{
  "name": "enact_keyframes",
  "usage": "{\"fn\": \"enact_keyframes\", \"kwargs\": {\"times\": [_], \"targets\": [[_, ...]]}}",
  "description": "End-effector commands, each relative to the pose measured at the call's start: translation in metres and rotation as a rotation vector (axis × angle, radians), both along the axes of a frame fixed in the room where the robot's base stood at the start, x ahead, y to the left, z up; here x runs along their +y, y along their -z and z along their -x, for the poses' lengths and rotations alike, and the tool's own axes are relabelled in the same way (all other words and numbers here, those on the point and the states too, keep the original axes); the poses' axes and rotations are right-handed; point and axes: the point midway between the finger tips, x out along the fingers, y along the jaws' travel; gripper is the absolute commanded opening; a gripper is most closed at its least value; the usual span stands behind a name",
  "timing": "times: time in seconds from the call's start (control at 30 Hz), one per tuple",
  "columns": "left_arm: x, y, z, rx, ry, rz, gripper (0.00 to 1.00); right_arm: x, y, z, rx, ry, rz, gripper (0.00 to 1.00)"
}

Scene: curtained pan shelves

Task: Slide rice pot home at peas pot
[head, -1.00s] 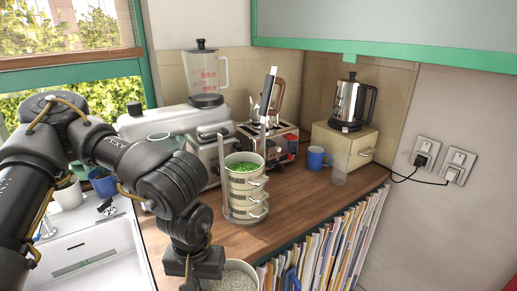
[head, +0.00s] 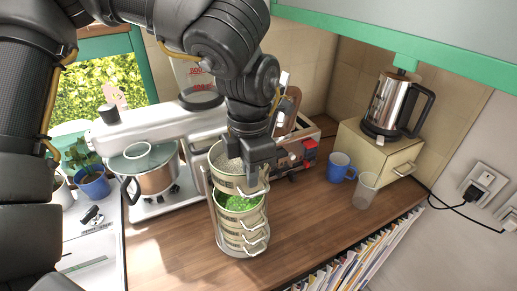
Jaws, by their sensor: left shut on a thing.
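The rice pot (head: 230,182) is a cream, metal-rimmed round pot with pale grains inside. My left gripper (head: 259,180) is shut on its right side and hides part of its rim and opening. The rice pot is just above the peas pot (head: 246,217), set slightly back and left of it, and the green peas show below its front edge. I cannot tell whether the two pots touch. The peas pot tops a stack of similar pots with wire handles in an upright metal carrier (head: 216,225). My right gripper is not in view.
A blue mug (head: 340,167) and a clear glass (head: 365,192) stand to the right. A toaster (head: 300,150) and a white appliance (head: 150,125) are behind. A steel kettle (head: 390,105) stands on a box. The wooden counter (head: 300,225) is clear at front right.

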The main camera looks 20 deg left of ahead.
Motion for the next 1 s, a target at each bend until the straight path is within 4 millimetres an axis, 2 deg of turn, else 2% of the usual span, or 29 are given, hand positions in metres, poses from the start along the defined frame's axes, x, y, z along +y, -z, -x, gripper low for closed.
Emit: {"fn": "enact_keyframes", "kwargs": {"times": [0.2, 0.67, 1.0], "targets": [[0.008, -0.001, -0.003, -0.002, -0.090, 0.001, 0.00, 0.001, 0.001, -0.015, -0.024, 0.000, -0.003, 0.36], [0.009, -0.002, -0.003, 0.001, -0.099, 0.000, 0.00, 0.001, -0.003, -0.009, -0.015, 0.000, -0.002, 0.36], [0.008, 0.025, -0.004, 0.000, -0.097, -0.001, 0.00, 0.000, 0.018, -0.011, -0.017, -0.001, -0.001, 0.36]]}}
